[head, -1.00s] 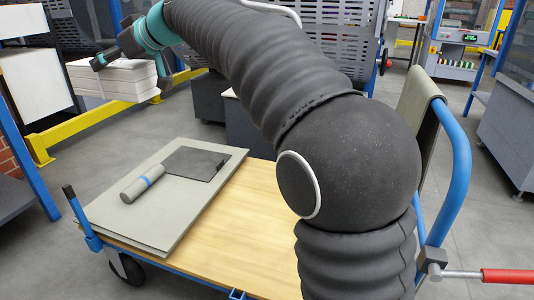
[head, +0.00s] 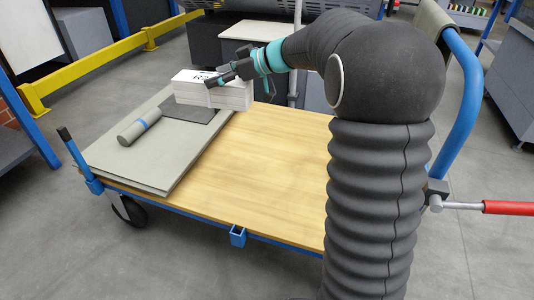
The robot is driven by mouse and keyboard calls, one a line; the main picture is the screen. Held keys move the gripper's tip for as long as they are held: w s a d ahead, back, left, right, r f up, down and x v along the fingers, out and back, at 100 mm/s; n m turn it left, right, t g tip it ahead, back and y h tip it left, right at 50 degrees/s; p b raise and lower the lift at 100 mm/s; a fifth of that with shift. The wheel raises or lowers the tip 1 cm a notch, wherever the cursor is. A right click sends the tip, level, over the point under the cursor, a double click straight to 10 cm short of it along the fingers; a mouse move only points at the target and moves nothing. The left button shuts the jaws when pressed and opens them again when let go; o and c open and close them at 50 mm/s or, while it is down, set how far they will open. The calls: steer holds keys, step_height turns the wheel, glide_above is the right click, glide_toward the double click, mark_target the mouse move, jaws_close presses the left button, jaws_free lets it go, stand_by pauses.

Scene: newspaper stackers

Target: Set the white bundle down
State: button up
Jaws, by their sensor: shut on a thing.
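The white bundle (head: 232,97) is a stack of white sheets with a band and dark print on its top. My gripper (head: 222,78) is shut on it from above and the right. The bundle is over the back part of the cart, at the black sheet (head: 190,112) and the right edge of the grey board (head: 165,165). I cannot tell whether its underside touches the surface or hangs just above it. The bundle hides part of the black sheet and board.
The cart's wooden deck (head: 255,185) is bare to the right. A blue post (head: 76,165) stands at the left. A yellow rail (head: 95,65) runs behind.

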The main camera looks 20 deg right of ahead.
steer(key=s+d+f+t+b, duration=0.1)
steer(key=s+d+f+b, duration=0.1)
steer(key=s+d+f, duration=0.6)
steer(key=s+d+f+b, duration=0.2)
steer(key=s+d+f, duration=0.2)
steer(key=d+f, duration=0.75)
steer(key=shift+m+h, duration=0.3)
steer(key=shift+m, duration=0.2)
steer(key=shift+w+a+f, duration=1.2)
steer(key=shift+w+f, duration=0.25)
steer(key=shift+f, duration=0.4)
steer(key=shift+w+a+f, duration=1.25)
steer(key=shift+w+f, duration=0.25)
steer(key=shift+f, duration=0.3)
steer(key=shift+w+a+f, duration=1.2)
steer(key=shift+w+f, duration=0.25)
steer(key=shift+f, duration=0.4)
steer(key=shift+f, duration=0.1)
steer(key=o, duration=1.8)
steer(key=shift+f, duration=0.1)
